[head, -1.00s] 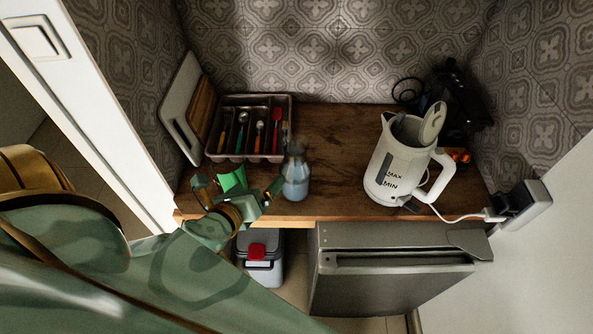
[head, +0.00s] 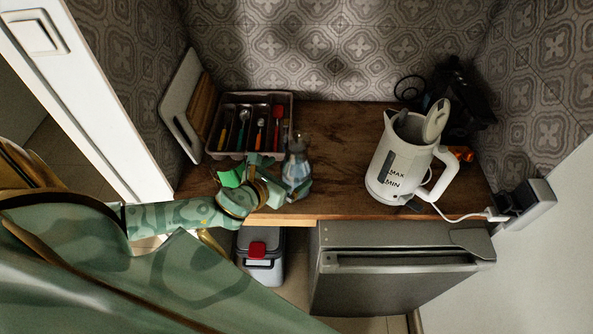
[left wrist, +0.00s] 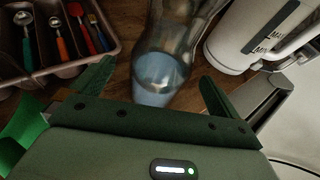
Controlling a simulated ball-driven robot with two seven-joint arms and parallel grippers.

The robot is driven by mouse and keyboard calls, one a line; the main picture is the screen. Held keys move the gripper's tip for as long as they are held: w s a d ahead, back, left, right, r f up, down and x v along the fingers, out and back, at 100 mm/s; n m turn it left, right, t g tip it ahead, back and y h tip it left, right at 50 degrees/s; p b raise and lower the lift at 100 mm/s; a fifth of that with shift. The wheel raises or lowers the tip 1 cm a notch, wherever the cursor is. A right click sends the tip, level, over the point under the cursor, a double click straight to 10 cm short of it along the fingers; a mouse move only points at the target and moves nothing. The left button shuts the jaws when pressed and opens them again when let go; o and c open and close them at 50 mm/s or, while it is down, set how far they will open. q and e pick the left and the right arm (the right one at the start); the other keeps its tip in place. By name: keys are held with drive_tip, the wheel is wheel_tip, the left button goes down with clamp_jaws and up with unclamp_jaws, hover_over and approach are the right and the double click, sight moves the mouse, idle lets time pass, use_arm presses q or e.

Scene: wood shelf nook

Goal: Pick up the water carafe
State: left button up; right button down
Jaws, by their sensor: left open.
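The water carafe (head: 295,170) is a clear glass bottle with bluish water in its lower part. It stands upright near the front edge of the wooden counter. My left gripper (head: 283,184) is open at the carafe, coming from its front left. In the left wrist view the carafe (left wrist: 162,70) stands in front of and between the two spread fingers (left wrist: 153,90), with a gap on both sides. In the head view the gripper partly covers the carafe's lower part. My right gripper is not in view.
A cutlery tray (head: 214,146) stands behind and left of the carafe. A white kettle (head: 390,172) with an open lid stands to the right, with bare counter (head: 342,150) between. A green object (head: 231,177) lies beside the gripper. A fridge (head: 395,275) stands below.

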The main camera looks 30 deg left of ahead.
use_arm(q)
drive_tip(key=x, duration=0.5)
drive_tip(key=shift+d+f+b, duration=0.1)
drive_tip(key=shift+f+b, duration=0.05)
drive_tip(key=shift+b, duration=0.2)
drive_tip(key=shift+s, duration=0.1)
drive_tip(key=shift+c, duration=0.7)
drive_tip(key=c, duration=1.3)
drive_tip(key=shift+r, duration=0.2)
